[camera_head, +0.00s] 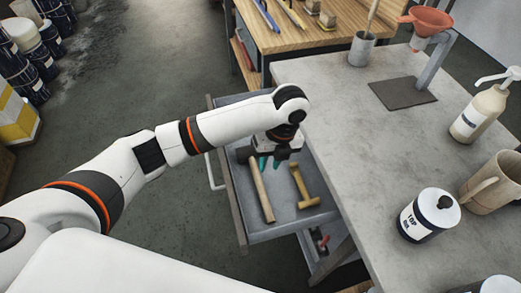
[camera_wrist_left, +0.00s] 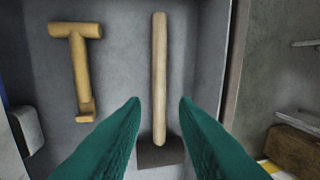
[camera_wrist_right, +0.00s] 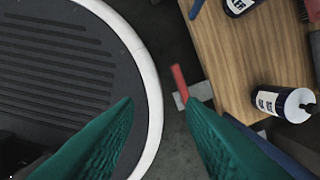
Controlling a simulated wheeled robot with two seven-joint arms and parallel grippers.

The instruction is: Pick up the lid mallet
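A mallet with a long pale wooden handle (camera_head: 261,192) lies in the open grey drawer (camera_head: 284,231). The left wrist view shows its handle (camera_wrist_left: 160,75) and a dark block head (camera_wrist_left: 152,154); in the head view the head is hidden under my left gripper (camera_head: 270,162). A yellowish T-shaped tool (camera_head: 303,186) lies beside it, and also shows in the left wrist view (camera_wrist_left: 80,65). My left gripper (camera_wrist_left: 159,102) is open and empty over the mallet, its fingers either side of the handle in view; the height gap is unclear. My right gripper (camera_wrist_right: 159,102) is open and empty.
The drawer walls stand close around both tools. The grey worktop (camera_head: 330,105) beside the drawer carries a labelled pot (camera_head: 423,217), a pump bottle (camera_head: 479,113) and a mug (camera_head: 490,186). A wooden bench (camera_head: 290,40) stands behind. Floor is clear left of the drawer.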

